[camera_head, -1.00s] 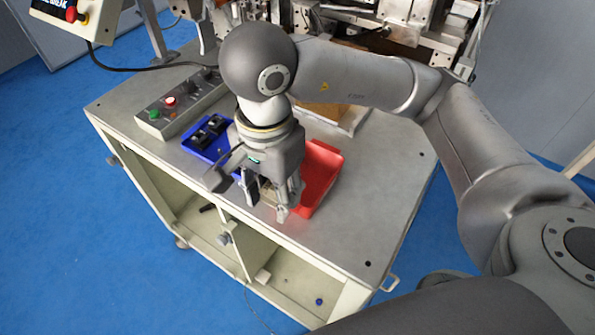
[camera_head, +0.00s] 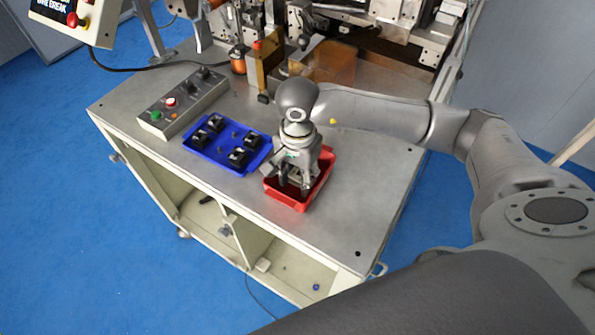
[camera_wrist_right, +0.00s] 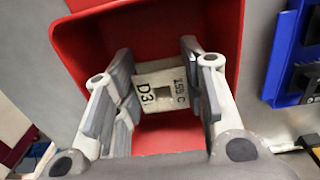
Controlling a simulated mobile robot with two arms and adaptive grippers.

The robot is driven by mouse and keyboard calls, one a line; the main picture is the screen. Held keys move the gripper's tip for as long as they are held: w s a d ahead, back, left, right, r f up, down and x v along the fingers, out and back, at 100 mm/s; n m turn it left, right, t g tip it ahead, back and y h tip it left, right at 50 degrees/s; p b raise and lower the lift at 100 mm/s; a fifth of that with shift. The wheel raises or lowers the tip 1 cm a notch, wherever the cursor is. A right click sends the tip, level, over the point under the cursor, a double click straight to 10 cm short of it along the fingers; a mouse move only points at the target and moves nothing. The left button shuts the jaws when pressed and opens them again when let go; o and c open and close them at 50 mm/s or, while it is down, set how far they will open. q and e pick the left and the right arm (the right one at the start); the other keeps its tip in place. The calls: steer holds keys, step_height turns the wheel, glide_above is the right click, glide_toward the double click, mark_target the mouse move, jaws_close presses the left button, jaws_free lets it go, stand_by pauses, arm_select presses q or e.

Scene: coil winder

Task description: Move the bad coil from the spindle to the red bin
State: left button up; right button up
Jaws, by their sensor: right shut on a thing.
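The red bin (camera_head: 324,184) stands on the bench top, right of the blue tray; it also fills the upper middle of the right wrist view (camera_wrist_right: 170,35). My right gripper (camera_head: 292,192) points down over the bin. In the right wrist view its fingers (camera_wrist_right: 160,88) are shut on a pale, square-faced coil (camera_wrist_right: 151,80) marked "D3", with a dark hole in its face. The coil appears over the bin floor; whether it touches the floor is unclear. In the head view the gripper hides the coil. I cannot pick out the spindle with certainty. My left gripper is out of view.
The blue tray (camera_head: 222,162) with several black parts lies just left of the bin. A control box (camera_head: 180,104) with buttons stands at the back left. Winder machinery (camera_head: 370,45) and a copper-coloured spool (camera_head: 238,62) are behind. The bench top right of the bin is clear.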

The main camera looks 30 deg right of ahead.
mark_target(297, 177)
steer(key=shift+s+f, duration=0.1)
steer(key=shift+f, duration=0.3)
steer(key=o, duration=0.5)
arm_select(q)
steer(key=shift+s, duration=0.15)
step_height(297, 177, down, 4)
steer(key=b, duration=0.4)
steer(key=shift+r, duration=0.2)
arm_select(e)
step_height(297, 177, up, 12)
steer(key=shift+r, duration=0.2)
